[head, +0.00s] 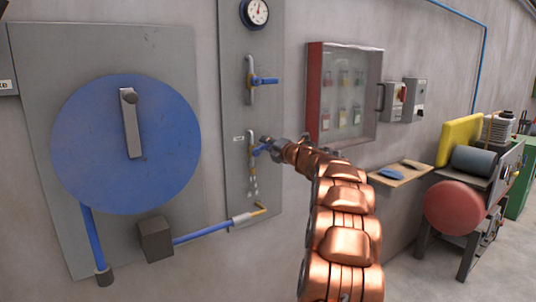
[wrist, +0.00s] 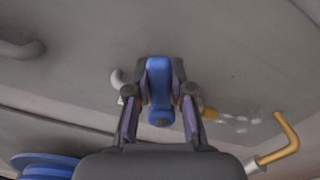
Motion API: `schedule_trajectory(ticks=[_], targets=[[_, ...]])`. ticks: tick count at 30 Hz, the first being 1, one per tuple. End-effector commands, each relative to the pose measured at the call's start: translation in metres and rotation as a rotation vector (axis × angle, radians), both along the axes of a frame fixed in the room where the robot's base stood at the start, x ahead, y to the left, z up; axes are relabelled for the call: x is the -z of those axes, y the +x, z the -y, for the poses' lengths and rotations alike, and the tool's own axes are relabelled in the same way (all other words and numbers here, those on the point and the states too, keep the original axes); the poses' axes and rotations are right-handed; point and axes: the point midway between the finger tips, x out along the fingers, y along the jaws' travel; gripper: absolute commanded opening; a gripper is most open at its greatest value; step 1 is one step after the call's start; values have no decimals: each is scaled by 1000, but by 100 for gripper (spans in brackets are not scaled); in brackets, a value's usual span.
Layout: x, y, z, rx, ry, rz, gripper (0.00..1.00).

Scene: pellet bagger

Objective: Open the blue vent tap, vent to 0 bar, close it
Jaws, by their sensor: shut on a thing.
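The blue vent tap (head: 258,151) is the lower of two blue-handled taps on a grey wall panel, with a small label above it. My gripper (head: 272,145) reaches it from the right. In the wrist view, my gripper (wrist: 159,95) is shut with a finger on each side of the blue tap handle (wrist: 158,80). Pale puffs (head: 252,187) show just below the tap, and also right of the handle in the wrist view (wrist: 235,122). A round pressure gauge (head: 257,12) sits at the panel's top; its needle is too small to read surely.
A second blue-handled tap (head: 264,81) is above on the same panel. A large blue disc (head: 90,145) with a grey lever is at left. A bent brass pipe (wrist: 280,145) is near my gripper.

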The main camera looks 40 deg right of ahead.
Motion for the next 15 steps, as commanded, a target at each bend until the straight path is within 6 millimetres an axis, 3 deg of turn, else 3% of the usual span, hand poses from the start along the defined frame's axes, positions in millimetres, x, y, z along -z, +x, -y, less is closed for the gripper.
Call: schedule_trajectory(ticks=[15], targets=[[-3, 0, -2, -1, -68, -7, 0]])
